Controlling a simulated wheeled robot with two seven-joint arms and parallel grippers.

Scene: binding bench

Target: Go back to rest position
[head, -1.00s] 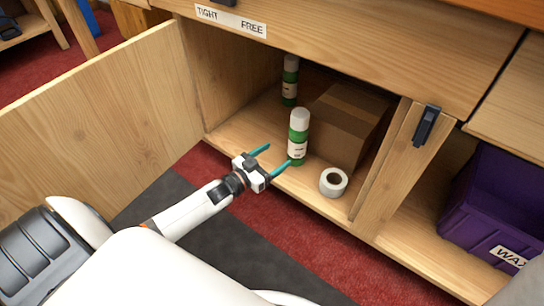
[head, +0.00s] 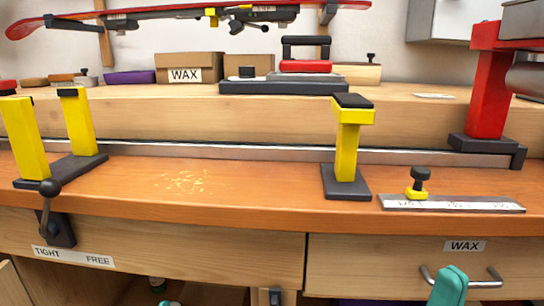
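My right gripper (head: 449,286) shows at the lower right as a teal fingertip in front of the WAX drawer and its handle. The rest of it is cut off by the bottom edge, and I cannot tell whether it is open or shut. A small teal sliver, likely a tip of my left gripper (head: 170,303), shows at the bottom edge below the open cupboard. Its opening and anything in it are hidden.
The bench top (head: 250,200) carries yellow vises (head: 346,150), a steel scale bar (head: 450,203) and a red press (head: 488,90). The WAX drawer handle (head: 462,278) sticks out at the front.

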